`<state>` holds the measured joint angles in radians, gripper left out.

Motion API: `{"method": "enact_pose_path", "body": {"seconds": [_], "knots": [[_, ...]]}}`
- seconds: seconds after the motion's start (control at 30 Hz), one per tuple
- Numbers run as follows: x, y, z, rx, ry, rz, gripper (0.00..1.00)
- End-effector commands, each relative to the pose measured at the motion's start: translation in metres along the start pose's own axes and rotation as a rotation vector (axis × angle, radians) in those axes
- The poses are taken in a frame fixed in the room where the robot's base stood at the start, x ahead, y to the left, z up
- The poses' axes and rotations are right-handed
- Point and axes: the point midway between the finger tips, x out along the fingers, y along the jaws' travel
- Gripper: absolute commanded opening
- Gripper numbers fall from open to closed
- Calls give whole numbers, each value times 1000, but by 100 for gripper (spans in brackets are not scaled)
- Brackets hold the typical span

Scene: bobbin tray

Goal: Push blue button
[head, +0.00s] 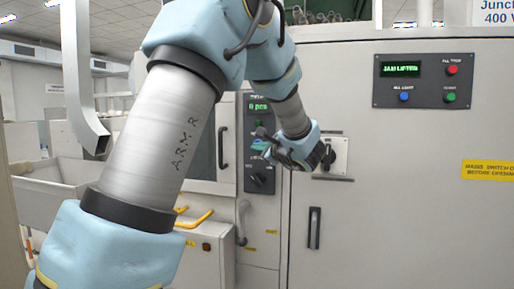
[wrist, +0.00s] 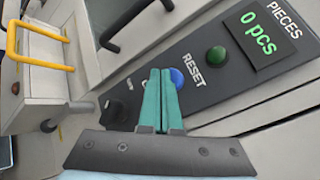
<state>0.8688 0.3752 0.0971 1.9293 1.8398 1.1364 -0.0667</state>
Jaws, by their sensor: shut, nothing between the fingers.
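In the wrist view a round blue button (wrist: 177,78) sits on a dark panel (wrist: 201,92), beside the label RESET. My gripper (wrist: 160,73) has its two teal fingers together and empty. The fingertips lie just left of the blue button in the picture and cover part of its left edge. I cannot tell whether they touch it. In the head view my gripper (head: 259,144) is in front of the narrow dark panel (head: 258,107) and hides its middle. A second blue button (head: 403,97) is on the separate panel at the upper right.
A green button (wrist: 217,56) and a green "0 pcs" display (wrist: 262,32) are farther up the narrow panel. A yellow handle (wrist: 40,45) juts out at the left. A red button (head: 452,70) is on the right-hand panel (head: 424,80).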

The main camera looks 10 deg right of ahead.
Motion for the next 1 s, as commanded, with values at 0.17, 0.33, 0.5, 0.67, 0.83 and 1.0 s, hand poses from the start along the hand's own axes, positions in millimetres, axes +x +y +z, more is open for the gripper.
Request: {"method": "enact_pose_path", "body": {"seconds": [0.17,0.33,0.5,0.67,0.83,1.0], "knots": [[0,0,0,0,0,0,0],[1,0,0,0,0,0,0],[2,-1,-1,0,0,0,0],[3,-2,-2,0,0,1,0],[5,-3,-3,0,0,1,0],[6,-4,-4,-1,0,1,0]]}}
